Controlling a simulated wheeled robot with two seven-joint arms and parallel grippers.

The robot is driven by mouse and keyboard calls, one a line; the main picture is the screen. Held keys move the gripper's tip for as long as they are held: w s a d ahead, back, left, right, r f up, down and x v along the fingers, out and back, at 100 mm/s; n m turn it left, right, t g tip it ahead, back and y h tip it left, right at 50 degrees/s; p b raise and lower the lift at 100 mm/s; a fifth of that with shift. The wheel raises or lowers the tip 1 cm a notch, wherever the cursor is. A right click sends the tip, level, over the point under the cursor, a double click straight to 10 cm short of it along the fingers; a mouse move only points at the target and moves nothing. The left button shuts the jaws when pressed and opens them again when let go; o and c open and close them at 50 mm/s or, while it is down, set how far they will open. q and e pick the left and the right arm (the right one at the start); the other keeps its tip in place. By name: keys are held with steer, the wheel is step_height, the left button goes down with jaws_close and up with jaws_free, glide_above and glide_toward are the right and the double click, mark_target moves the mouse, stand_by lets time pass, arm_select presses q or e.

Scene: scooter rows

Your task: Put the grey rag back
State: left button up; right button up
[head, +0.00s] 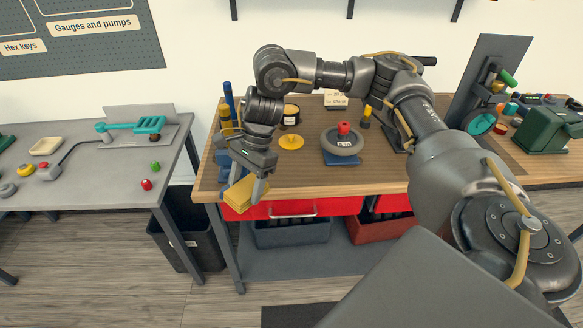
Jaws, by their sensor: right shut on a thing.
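My right gripper (243,180) reaches over the front left corner of the wooden workbench (375,177), pointing down. It is shut on a yellow folded pad or block (246,193), which it holds tilted near the bench's front edge. I cannot tell whether the pad touches the bench. I cannot make out a grey rag in this view. My left gripper is not in view.
The wooden bench carries a yellow disc (291,142), a grey wheel with a red knob (342,141) and a small sign (336,100). A red drawer (293,208) is under its front. A grey table (83,183) stands left, with a dark bin (176,244) between.

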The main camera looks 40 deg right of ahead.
steer(key=w+d+m+t+h+b, duration=0.2)
steer(key=w+d+m+t+b, duration=0.35)
steer(key=m, duration=0.75)
steer(key=shift+m+g, duration=0.3)
steer(key=shift+g, duration=0.15)
steer(key=w+d+f, duration=0.1)
steer(key=d+f, duration=0.1)
steer(key=d, duration=0.3)
steer(key=w+d+f+p, duration=0.1)
steer(key=w+d+f, duration=0.1)
steer(key=d+f, duration=0.1)
steer(key=w+d+f, duration=0.1)
steer(key=d+f, duration=0.2)
steer(key=d, duration=0.3)
steer(key=shift+w+d, duration=0.3)
steer(key=shift+d, duration=0.05)
steer(key=shift+w+d+f+p, duration=0.1)
steer(key=shift+d+f+p, duration=0.25)
steer(key=shift+d+f, duration=0.2)
step_height(320, 180, down, 3)
steer(key=shift+d+f+p, duration=0.1)
steer(key=shift+d+p, duration=0.05)
steer(key=shift+p, duration=0.5)
steer(key=shift+f, duration=0.1)
